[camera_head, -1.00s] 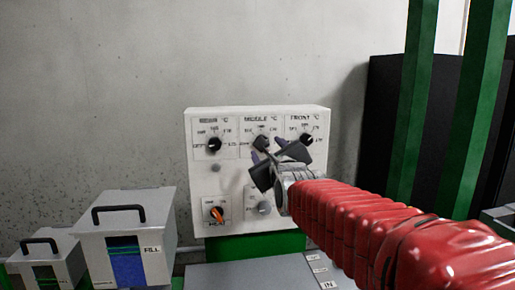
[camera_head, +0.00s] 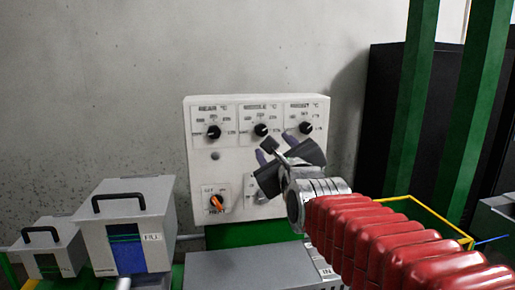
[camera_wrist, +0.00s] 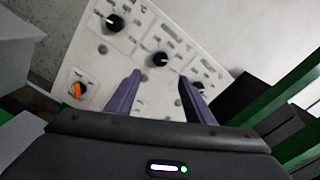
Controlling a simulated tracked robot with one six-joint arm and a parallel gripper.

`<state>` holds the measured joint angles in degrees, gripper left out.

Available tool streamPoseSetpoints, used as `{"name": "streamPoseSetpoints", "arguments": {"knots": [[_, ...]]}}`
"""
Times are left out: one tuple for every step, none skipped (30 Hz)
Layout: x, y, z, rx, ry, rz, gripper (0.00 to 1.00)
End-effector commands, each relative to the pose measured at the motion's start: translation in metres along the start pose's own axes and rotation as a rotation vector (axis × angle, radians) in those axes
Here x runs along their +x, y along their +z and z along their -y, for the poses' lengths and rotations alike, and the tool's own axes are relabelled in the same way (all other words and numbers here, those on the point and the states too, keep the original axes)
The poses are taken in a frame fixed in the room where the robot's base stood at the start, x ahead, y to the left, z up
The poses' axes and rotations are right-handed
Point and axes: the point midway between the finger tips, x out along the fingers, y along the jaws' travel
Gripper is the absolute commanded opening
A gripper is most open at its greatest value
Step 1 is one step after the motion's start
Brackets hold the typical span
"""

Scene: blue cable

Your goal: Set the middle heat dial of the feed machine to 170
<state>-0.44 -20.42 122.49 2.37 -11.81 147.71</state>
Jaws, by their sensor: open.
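The feed machine's white panel (camera_head: 240,165) has three black heat dials in its top row. The middle dial (camera_head: 261,129) is uncovered in the head view, its numbers too blurred to read surely. It also shows in the wrist view (camera_wrist: 158,59), ahead of the fingers. My gripper (camera_head: 284,148) is open and empty, in front of the panel below and right of the middle dial, apart from it. Its two purple fingers (camera_wrist: 158,95) show in the wrist view, with the panel between and beyond them. My gripper hides part of the panel's lower right.
The left dial (camera_head: 214,132) and right dial (camera_head: 306,128) flank the middle one. An orange heat switch (camera_head: 216,203) sits lower left. Grey handled boxes (camera_head: 128,225) stand at left, green posts (camera_head: 411,110) at right. A yellow frame (camera_head: 435,217) lies behind my arm.

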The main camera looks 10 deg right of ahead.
Motion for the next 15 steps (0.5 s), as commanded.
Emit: {"name": "streamPoseSetpoints", "arguments": {"knots": [[0.000, 0.000, 0.000, 0.000, 0.000, 0.000, 0.48], [0.000, 0.000, 0.000, 0.000, 0.000, 0.000, 0.48], [0.000, 0.000, 0.000, 0.000, 0.000, 0.000, 0.48], [0.000, 0.000, 0.000, 0.000, -0.001, 0.000, 0.48], [0.000, -0.001, 0.001, 0.000, -0.002, -0.001, 0.48], [0.000, -0.002, 0.003, 0.000, -0.005, -0.003, 0.48], [0.000, -0.003, 0.005, 0.000, -0.009, -0.005, 0.48], [0.000, -0.004, 0.007, 0.000, -0.013, -0.008, 0.48], [0.000, -0.007, 0.011, -0.005, -0.020, -0.012, 0.48], [0.000, -0.008, 0.014, -0.021, -0.023, -0.014, 0.48], [0.000, -0.009, 0.016, -0.038, -0.025, -0.014, 0.48], [0.000, -0.010, 0.018, -0.084, -0.026, -0.014, 0.48], [0.000, -0.010, 0.019, -0.133, -0.027, -0.014, 0.48], [0.000, -0.010, 0.020, -0.178, -0.027, -0.013, 0.48], [0.000, -0.010, 0.021, -0.243, -0.026, -0.012, 0.48]]}}
